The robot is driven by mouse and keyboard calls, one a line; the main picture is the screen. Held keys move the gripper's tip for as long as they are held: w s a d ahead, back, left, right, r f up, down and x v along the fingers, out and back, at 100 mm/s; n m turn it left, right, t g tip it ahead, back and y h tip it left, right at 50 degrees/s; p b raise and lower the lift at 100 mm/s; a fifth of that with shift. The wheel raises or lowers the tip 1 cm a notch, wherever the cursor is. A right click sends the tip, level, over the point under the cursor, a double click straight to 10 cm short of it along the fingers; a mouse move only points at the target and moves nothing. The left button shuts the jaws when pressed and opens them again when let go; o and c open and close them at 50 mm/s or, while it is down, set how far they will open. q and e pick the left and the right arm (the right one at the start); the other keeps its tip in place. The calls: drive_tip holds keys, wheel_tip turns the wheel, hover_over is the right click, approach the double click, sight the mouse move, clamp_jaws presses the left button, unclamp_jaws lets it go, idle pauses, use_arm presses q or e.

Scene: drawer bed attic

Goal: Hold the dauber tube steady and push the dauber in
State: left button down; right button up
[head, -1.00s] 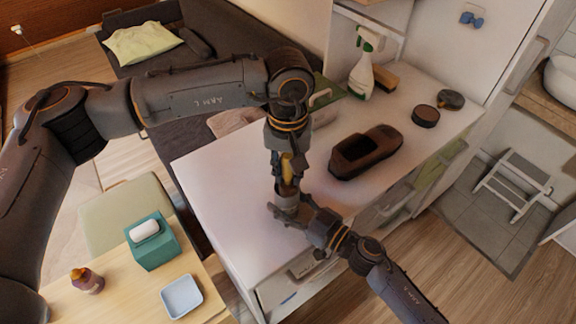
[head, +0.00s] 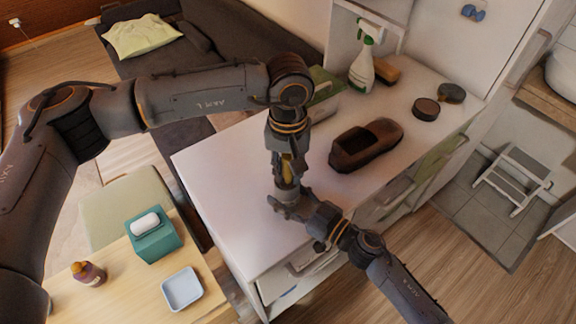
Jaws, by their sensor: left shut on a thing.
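My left gripper (head: 288,178) points down over the white cabinet top. It is shut on a slim yellow thing (head: 287,166), which looks like the dauber; its lower end is hard to make out. Directly below is a short grey cylinder (head: 287,194), which looks like the dauber tube, upright. My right gripper (head: 288,207) reaches in from the lower right with its fingers around the tube. Whether they press on it is too small to tell. The two grippers are very close together, and they hide most of the dauber and tube.
A brown shoe (head: 366,146) lies right of the grippers on the cabinet top (head: 225,175). Behind it are a spray bottle (head: 362,70), a brush (head: 385,70) and round tins (head: 426,109). The cabinet's left part is clear. A side table (head: 120,295) stands lower left.

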use_arm(q)
drive_tip(key=c, duration=1.1)
unclamp_jaws()
drive_tip(key=shift+o, duration=0.2)
wheel_tip(320, 180, up, 12)
use_arm(e)
drive_tip(key=o, duration=1.3)
